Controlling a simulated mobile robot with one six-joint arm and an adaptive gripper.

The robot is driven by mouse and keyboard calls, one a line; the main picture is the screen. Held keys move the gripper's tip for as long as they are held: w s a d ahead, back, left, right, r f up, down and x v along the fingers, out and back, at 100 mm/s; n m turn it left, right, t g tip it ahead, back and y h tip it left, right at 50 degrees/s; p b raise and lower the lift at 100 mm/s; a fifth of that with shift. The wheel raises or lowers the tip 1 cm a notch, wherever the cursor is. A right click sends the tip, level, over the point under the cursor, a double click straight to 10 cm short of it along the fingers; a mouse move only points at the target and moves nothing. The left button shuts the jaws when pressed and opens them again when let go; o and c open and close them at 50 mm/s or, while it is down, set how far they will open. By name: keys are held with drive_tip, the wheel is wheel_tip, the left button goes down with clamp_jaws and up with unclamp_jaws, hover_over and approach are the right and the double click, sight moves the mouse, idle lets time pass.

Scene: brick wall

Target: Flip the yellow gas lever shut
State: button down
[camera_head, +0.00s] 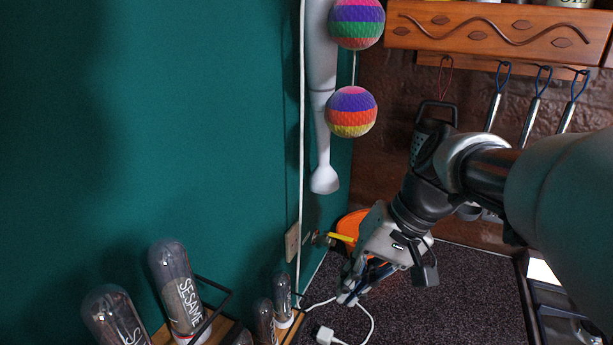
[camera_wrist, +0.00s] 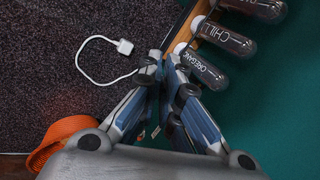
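The yellow gas lever (camera_head: 341,238) sticks out to the right from a small brass fitting (camera_head: 316,237) low on the teal wall in the head view. It lies roughly level, in front of an orange round object. My gripper (camera_head: 347,297) is just below and right of the lever, pointing down and left, apart from it. In the wrist view its fingertips (camera_wrist: 164,60) come nearly together with only a narrow gap and nothing visible between them. I cannot make out the yellow lever in the wrist view; the fingers may hide it.
The orange object (camera_head: 352,224) also shows in the wrist view (camera_wrist: 62,140). A white cable with a plug (camera_head: 326,335) lies on the dark counter. Spice jars (camera_head: 181,290) stand on a wooden shelf along the wall. A wall socket (camera_head: 292,242) is left of the fitting. Colourful balls (camera_head: 351,111) hang above.

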drive_tip(key=w+d+f+m+y+p, duration=0.1)
drive_tip(key=w+d+y, duration=0.2)
drive_tip(key=w, duration=0.5)
drive_tip(key=w+d+f+y+p, duration=0.1)
drive_tip(key=w+d+f+y, duration=0.2)
drive_tip(key=w, duration=0.6)
drive_tip(key=w+d+f+t+y+p, duration=0.2)
drive_tip(key=w+d+f+t+y, duration=0.2)
drive_tip(key=d, duration=0.7)
wheel_tip(320, 180, down, 3)
drive_tip(key=shift+w+d+r+y, duration=0.2)
drive_tip(key=shift+w+d+y, duration=0.15)
drive_tip(key=shift+w+y, duration=0.75)
drive_tip(key=b, duration=0.1)
approach(338, 236)
drive_tip(key=w+a, duration=0.4)
drive_tip(key=shift+w+a+f, duration=0.15)
drive_tip(key=shift+w+f, duration=0.1)
drive_tip(key=shift+w, duration=0.15)
